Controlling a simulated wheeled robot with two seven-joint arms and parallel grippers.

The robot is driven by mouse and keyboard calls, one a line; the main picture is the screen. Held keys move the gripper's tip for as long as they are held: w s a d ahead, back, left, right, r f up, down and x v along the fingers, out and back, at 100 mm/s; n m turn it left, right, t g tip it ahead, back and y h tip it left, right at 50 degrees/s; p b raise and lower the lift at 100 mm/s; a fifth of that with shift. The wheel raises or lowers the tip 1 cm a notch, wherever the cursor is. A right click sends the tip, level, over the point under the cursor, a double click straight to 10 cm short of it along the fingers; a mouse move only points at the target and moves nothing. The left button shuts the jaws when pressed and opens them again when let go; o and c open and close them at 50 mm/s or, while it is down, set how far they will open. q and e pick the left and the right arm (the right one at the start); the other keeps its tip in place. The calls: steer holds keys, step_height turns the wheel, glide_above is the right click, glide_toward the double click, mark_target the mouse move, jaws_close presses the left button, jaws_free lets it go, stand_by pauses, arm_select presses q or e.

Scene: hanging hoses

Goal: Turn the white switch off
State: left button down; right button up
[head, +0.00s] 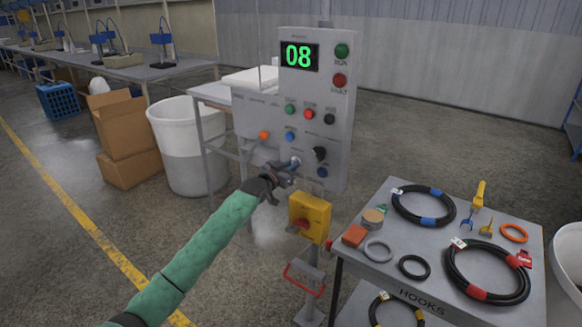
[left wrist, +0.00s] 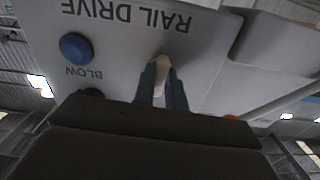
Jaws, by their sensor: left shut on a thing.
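The grey control panel (head: 310,110) stands upright in the head view, with a display reading 08. The white switch (left wrist: 163,70) is a small pale lever beside the upside-down RAIL DRIVE label in the left wrist view. My left gripper (head: 292,165) is at the lower part of the panel, its arm in a green sleeve. Its two fingers (left wrist: 163,85) are shut on the white switch, one on each side. In the head view the fingers mostly hide the switch. My right gripper is not in view.
A yellow box with a red knob (head: 310,215) is below. A table (head: 350,262) with coiled hoses stands at right, a white bin (head: 180,150) at left.

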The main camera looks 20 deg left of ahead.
arm_select(q)
steer(key=shift+n, duration=0.4)
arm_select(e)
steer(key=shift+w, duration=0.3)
arm_select(q)
steer(key=c, duration=1.4)
jaws_free()
steer(key=shift+c, duration=0.2)
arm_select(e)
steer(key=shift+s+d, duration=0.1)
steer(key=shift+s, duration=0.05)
